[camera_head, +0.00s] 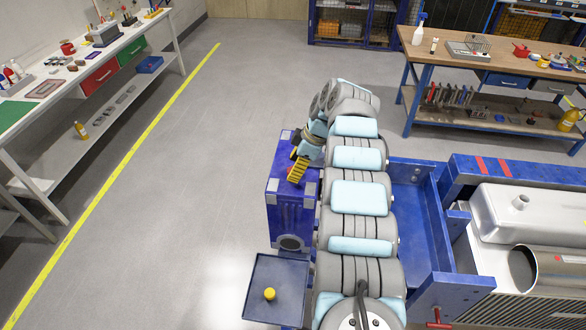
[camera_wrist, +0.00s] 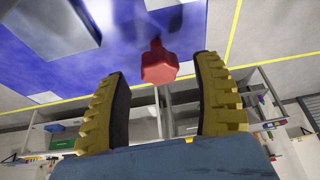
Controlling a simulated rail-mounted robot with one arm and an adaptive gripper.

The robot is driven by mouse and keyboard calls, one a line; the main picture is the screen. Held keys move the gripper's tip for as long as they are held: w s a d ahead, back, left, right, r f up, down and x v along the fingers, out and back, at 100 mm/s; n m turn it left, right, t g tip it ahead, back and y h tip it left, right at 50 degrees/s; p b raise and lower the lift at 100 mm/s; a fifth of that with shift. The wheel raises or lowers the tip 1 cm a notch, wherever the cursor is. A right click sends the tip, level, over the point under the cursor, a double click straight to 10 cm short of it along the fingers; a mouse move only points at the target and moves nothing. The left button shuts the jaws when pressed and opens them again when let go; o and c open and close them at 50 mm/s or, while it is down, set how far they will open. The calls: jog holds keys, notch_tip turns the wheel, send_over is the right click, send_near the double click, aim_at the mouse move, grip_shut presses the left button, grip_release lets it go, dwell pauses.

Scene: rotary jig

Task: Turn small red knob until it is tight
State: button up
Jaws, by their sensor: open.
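The small red knob (camera_wrist: 160,68) shows in the wrist view on a short red stem against a blue face. It lies between and just past the tips of my gripper's fingers (camera_wrist: 162,76). The yellow ribbed fingers are apart, one on each side, with nothing held. I cannot tell how far the knob is from the tips. In the head view my gripper (camera_head: 294,163) is at the top of the blue jig block (camera_head: 292,212). I cannot make out the knob clearly there, close to the fingers and arm.
A blue frame (camera_head: 412,200) with a red T-handle (camera_head: 438,320) and a metal tank (camera_head: 520,225) are at right. Benches stand at left and back right. The floor at left is clear.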

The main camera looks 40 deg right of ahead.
jog(key=shift+w+a+f, duration=0.15)
jog(key=shift+a+f, duration=0.05)
jog(key=shift+f, duration=0.5)
jog(key=c, duration=1.2)
